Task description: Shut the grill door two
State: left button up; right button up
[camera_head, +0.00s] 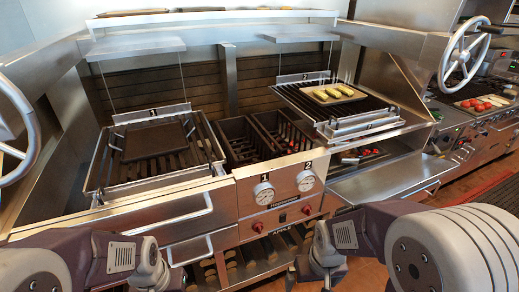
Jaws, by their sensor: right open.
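The grill (278,190) has two bays, and its centre panel carries gauges marked 1 and 2. Grill door two (385,180) is the steel panel on the right bay. It lies lowered and roughly flat, with the bay open behind it and red embers (368,153) showing inside. Its bar handle (422,190) is at the front edge, partly hidden. My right gripper (322,254) is open and empty, in front of the grill, below and left of door two, apart from it. My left gripper (150,264) is low at the left; its fingers are not clear.
The left bay's front door (120,212) has a bar handle. A raised grate (330,110) over the right bay holds a tray of food (333,94). Handwheels stand at the left (30,135) and right (462,55). A counter with red food (482,103) is at the far right.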

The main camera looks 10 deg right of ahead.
aim_at(404, 178)
jog(key=k+j+z, duration=0.15)
jog(key=j, duration=0.2)
jog(key=j+z, duration=0.15)
jog(key=j, duration=0.2)
jog(key=k+j+z, duration=0.15)
jog(key=j, duration=0.2)
jog(key=i+l+z, duration=0.6)
jog(key=i, duration=0.2)
jog(key=i+l+z, duration=0.3)
jog(key=i, duration=0.15)
jog(key=k+j, duration=0.05)
jog(key=j, duration=0.05)
